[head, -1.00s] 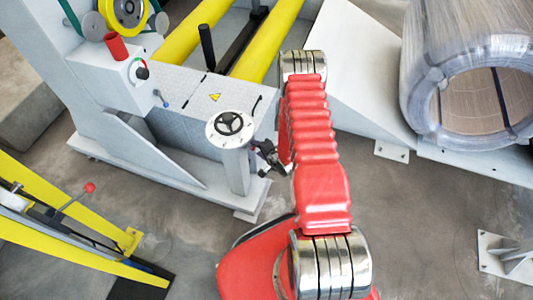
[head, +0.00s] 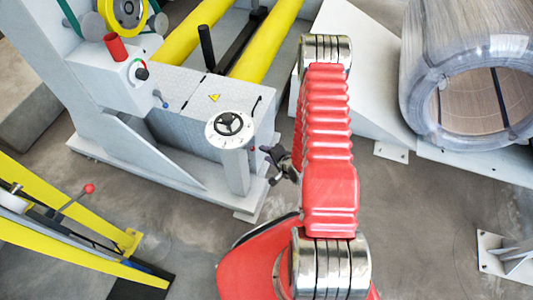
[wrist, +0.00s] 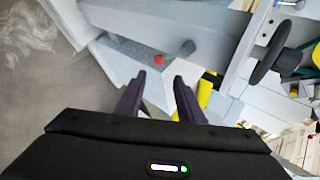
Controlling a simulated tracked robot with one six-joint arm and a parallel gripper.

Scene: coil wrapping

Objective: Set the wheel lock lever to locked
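The black handwheel (head: 229,123) sits on a round white dial atop a grey pedestal (head: 235,170). A thin dark lever (head: 256,105) stands just right of the dial.
A red-knobbed lever (head: 88,189) stands on the yellow-railed frame at lower left. A grey machine with a control box (head: 130,80) and yellow rollers (head: 268,42) stands behind the pedestal. A wrapped coil (head: 470,75) is at upper right.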

